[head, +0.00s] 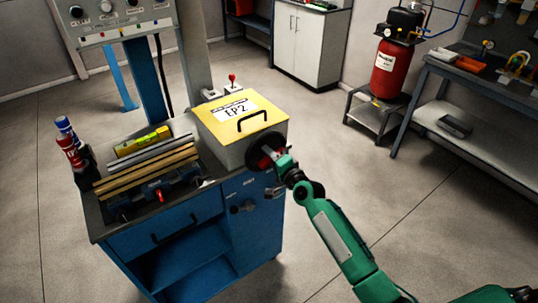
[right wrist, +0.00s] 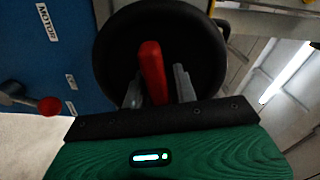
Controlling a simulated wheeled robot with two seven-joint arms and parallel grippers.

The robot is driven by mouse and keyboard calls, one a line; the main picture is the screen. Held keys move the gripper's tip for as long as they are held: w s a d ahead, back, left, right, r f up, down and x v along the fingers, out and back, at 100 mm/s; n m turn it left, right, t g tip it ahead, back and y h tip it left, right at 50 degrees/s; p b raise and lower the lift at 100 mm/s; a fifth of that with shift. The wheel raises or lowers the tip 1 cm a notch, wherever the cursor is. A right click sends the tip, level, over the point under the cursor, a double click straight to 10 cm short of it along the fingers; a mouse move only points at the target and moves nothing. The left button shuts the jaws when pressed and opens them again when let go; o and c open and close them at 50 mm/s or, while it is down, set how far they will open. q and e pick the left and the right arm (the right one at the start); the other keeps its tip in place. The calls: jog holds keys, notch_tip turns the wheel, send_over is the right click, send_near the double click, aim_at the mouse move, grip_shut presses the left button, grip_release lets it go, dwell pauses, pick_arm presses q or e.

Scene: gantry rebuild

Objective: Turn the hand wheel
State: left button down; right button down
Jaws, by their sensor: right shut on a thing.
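The hand wheel (head: 256,148) is a black disc on the right side of the cream box with a yellow lid, at the right end of the blue workbench. In the right wrist view the black wheel (right wrist: 200,35) fills the top middle, with a red grip (right wrist: 151,62) standing out from it. My right gripper (head: 273,155) is at the wheel, its grey fingers on either side of the red grip and shut on it. The right gripper (right wrist: 158,88) hides the grip's lower end and part of the wheel. My left gripper is not in view.
The yellow-lidded box (head: 218,106) stands on the blue workbench (head: 262,215). Bars, a level (head: 142,141) and spray cans (head: 68,145) lie or stand at its left. A red tank (head: 388,72) and a side table (head: 450,80) stand at the right. The floor between is clear.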

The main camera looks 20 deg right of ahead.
jog(key=shift+m, duration=1.2)
jog(key=c, duration=1.4)
grip_release()
jog(key=shift+o, duration=0.2)
jog(key=b+v, duration=0.1)
jog(key=v, duration=1.3)
jog(key=shift+w, duration=0.1)
